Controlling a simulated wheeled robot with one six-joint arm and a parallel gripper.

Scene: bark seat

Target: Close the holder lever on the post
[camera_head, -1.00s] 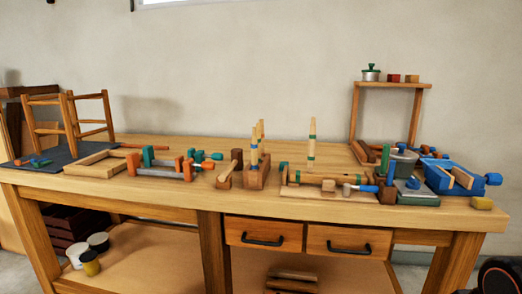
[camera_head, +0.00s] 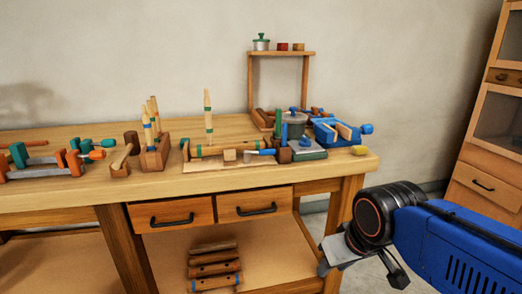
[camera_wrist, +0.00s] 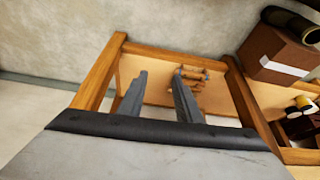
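A small holder with a dark brown block-like post (camera_head: 284,155) stands near the right front of the workbench. A grey lever with a blue part (camera_head: 262,152) reaches left from beside it, roughly level. A slim upright handle (camera_head: 284,133) rises at the block; how these parts join is too small to tell. A tall banded wooden stick (camera_head: 208,117) stands farther left. My gripper (camera_wrist: 160,78) is open and empty in the wrist view, its two grey fingers apart. In the head view it is low at the right, off the bench's right end and well apart from the holder.
A banded wooden roller (camera_head: 215,149) lies left of the lever. A small shelf (camera_head: 282,53) stands behind. Wooden clamps (camera_head: 60,163) lie left. A cabinet (camera_head: 490,150) stands far right.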

